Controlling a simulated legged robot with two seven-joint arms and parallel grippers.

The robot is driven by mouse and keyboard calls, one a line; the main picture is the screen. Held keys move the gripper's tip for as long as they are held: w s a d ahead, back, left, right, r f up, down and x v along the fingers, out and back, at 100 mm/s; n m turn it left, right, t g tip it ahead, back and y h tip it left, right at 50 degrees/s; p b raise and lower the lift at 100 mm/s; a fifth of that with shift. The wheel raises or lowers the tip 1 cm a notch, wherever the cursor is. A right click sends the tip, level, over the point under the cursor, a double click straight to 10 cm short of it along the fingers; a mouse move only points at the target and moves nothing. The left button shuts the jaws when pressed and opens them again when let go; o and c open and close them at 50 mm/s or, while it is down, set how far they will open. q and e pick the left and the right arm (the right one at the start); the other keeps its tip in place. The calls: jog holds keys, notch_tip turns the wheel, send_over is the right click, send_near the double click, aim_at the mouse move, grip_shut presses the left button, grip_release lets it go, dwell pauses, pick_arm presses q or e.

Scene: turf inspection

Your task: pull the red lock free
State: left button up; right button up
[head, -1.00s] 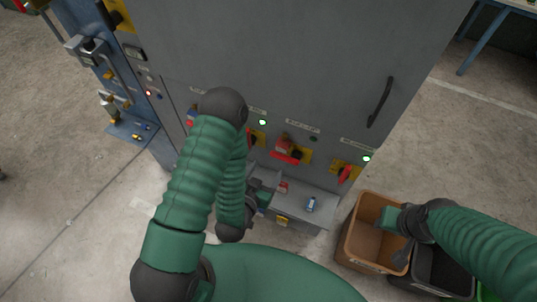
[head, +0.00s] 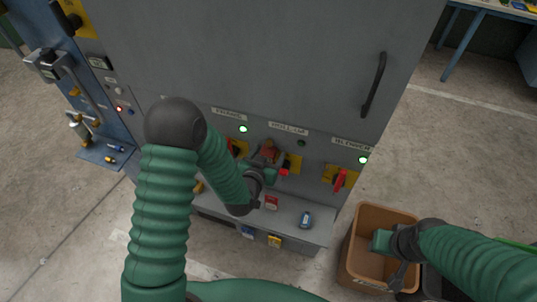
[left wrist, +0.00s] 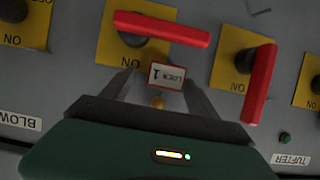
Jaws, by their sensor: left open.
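The red lock (left wrist: 167,76), a small block with a white "LOCK 1" label, is at the middle switch of the grey cabinet. It also shows as a red block in the head view (head: 268,150). My left gripper (left wrist: 162,84) is open, with one finger on each side of the lock and visible gaps. In the head view, my left gripper (head: 264,168) partly covers that switch and its red handle (head: 283,172).
Another red handle (head: 340,181) is on the switch to the right. The brown bin (head: 362,232) stands at the right.

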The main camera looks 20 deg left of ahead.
pick_arm(q)
jog(key=shift+s+a, duration=0.15)
jog(key=shift+a, duration=0.1)
jog(key=shift+c, duration=0.6)
jog(key=shift+a, duration=0.2)
jog(key=c, duration=0.5)
jog(key=shift+d, duration=0.2)
grip_shut()
grip_release()
jog(key=c, duration=0.8)
jog(key=shift+s, duration=0.25)
jog(key=shift+c, duration=0.2)
jog(key=shift+s+a, duration=0.1)
jog(key=shift+s, duration=1.5)
pick_arm(e)
jog(key=shift+s+a+f, duration=0.1)
jog(key=shift+a+f, duration=0.1)
jog(key=shift+a, duration=0.1)
